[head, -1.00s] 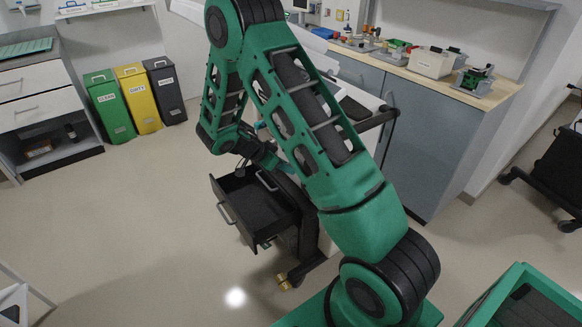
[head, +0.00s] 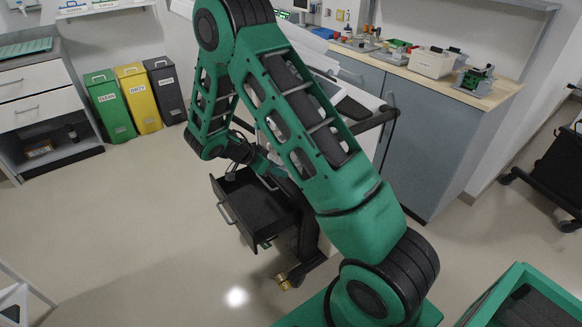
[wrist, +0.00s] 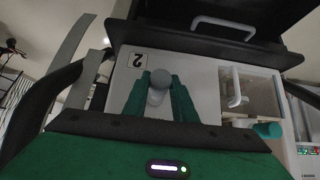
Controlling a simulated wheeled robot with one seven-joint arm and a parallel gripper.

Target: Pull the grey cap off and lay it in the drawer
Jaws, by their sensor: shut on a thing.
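In the wrist view the green fingers of my gripper (wrist: 160,97) are shut on the grey cap (wrist: 160,77), which shows a round grey end and a paler part below. Behind it is a pale panel marked 2 (wrist: 127,83); I cannot tell whether the cap still touches it. The open black drawer (head: 262,213) sticks out low on the cart in the head view, and its inside looks empty.
The wrist view shows a dark tray edge with a white handle (wrist: 224,27), a clear-fronted compartment (wrist: 250,92) and a teal knob (wrist: 268,130) close by. The floor left of the drawer is clear. Bins (head: 140,98) stand at the back left.

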